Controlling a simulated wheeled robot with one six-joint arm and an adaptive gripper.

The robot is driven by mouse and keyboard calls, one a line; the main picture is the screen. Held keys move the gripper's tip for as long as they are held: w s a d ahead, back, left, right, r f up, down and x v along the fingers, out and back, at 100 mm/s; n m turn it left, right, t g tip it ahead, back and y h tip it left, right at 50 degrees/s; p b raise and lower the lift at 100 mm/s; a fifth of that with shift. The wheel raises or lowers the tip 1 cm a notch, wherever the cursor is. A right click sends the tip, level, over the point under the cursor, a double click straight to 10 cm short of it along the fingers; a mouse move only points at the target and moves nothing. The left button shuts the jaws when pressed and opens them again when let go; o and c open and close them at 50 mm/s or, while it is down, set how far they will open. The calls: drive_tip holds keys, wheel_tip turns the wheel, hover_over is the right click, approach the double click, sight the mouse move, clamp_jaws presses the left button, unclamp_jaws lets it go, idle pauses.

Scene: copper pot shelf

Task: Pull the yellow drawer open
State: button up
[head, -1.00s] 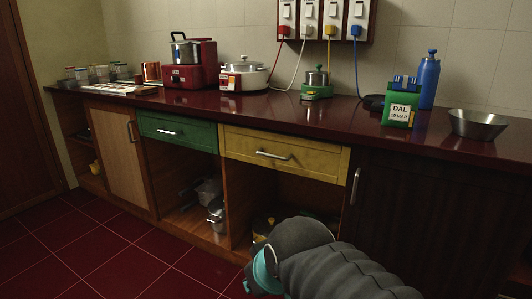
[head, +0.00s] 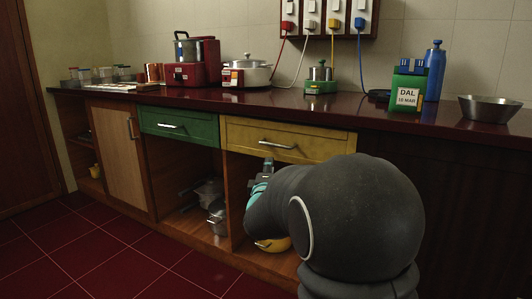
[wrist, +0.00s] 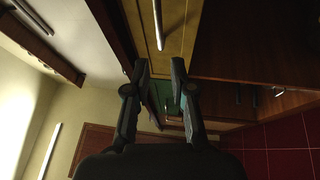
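The yellow drawer (head: 240,130) sits under the counter, its front flush with the cabinet, so it looks shut. Its metal bar handle (head: 278,145) is in clear view. My gripper (head: 267,163) is just below the handle in the head view, mostly hidden by my own arm. In the wrist view the yellow drawer front (wrist: 178,30) runs up the middle with the handle (wrist: 158,24) on it. There my gripper (wrist: 159,66) shows two fingers spread apart with nothing between them. The handle lies beyond the fingertips, in line with the gap; I cannot tell the exact distance.
The green drawer (head: 180,125) is left of the yellow one. Open shelves below hold pots (head: 216,215) and a yellow item (head: 272,245). The dark red countertop (head: 225,98) overhangs the drawers, carrying cookers, a DAL box (head: 406,97) and a steel bowl (head: 489,108).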

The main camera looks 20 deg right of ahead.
sight(274, 146)
drive_tip(key=x, duration=1.4)
drive_tip(key=shift+s+d+r, duration=0.1)
drive_tip(key=shift+d+r, duration=0.1)
drive_tip(key=shift+d, duration=0.15)
drive_tip(key=shift+c, duration=0.3)
clamp_jaws()
